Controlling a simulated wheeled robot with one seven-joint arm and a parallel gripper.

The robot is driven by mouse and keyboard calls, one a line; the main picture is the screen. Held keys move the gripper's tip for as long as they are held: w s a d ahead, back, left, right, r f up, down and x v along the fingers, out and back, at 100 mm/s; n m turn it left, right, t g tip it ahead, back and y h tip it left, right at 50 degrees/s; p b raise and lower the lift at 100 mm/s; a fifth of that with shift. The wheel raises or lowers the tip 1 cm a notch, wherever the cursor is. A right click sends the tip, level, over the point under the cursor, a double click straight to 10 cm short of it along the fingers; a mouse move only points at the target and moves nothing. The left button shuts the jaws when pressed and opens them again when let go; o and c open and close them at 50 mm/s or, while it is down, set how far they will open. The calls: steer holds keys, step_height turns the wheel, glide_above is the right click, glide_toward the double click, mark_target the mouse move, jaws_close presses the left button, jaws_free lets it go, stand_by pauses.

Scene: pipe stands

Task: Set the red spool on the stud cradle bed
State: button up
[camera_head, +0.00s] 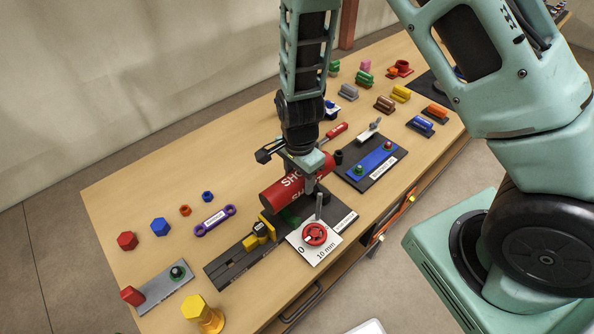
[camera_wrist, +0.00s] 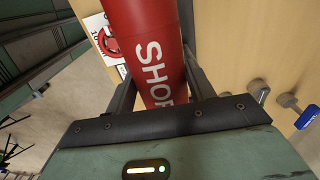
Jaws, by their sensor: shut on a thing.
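The red spool (camera_head: 283,194) is a thick red cylinder with white lettering, lying roughly level. My gripper (camera_head: 307,172) is shut on it from above. In the wrist view the red spool (camera_wrist: 150,45) sits between the two fingers of my gripper (camera_wrist: 157,88), with its lettering facing the camera. A long dark bed (camera_head: 232,268) with a yellow block (camera_head: 262,232) and a greenish patch lies below the spool; this seems to be the cradle bed. The spool covers part of it, and I cannot tell whether they touch. An upright grey stud (camera_head: 318,206) stands close to the spool.
A white "0 10 mm" plate with a red wheel (camera_head: 315,234) lies at the bed's front. A dark board with a blue plate (camera_head: 372,163) is to the right. Hexagonal pieces (camera_head: 160,227) and a purple link (camera_head: 213,220) lie left. Coloured blocks (camera_head: 385,103) fill the back.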

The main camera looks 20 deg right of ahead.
steer(key=shift+f+b, duration=3.45)
steer(key=shift+f, duration=1.1)
steer(key=shift+f, duration=0.15)
steer(key=o, duration=0.9)
steer(key=o, duration=0.6)
steer(key=shift+r+p, duration=3)
steer(key=shift+r, duration=0.55)
